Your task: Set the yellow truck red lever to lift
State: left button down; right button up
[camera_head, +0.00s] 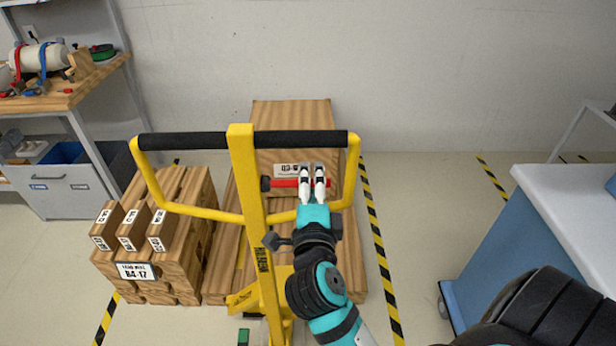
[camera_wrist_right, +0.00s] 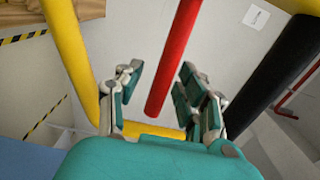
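The yellow truck (camera_head: 243,165) stands in the middle of the head view, with a looped yellow handle and a black grip bar. Its red lever (camera_head: 284,183) sticks out to the right from the handle post, roughly level, inside the loop. My right gripper (camera_head: 312,172) is at the lever's free end, and its fingers cover part of it. In the right wrist view the red lever (camera_wrist_right: 173,60) runs down between the two fingers (camera_wrist_right: 160,85), which are apart with gaps on both sides. I cannot tell whether either finger touches it. My left gripper is not in view.
A wooden box (camera_head: 290,114) stands on a pallet behind the handle. Stacked pallets with small boxes (camera_head: 132,229) stand to the left. A workbench (camera_head: 70,92) is at the far left, and a blue cart with a white top (camera_head: 575,205) is at the right.

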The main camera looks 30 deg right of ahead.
jog(key=shift+s, duration=0.15)
jog(key=shift+c, duration=1.1)
grip_shut()
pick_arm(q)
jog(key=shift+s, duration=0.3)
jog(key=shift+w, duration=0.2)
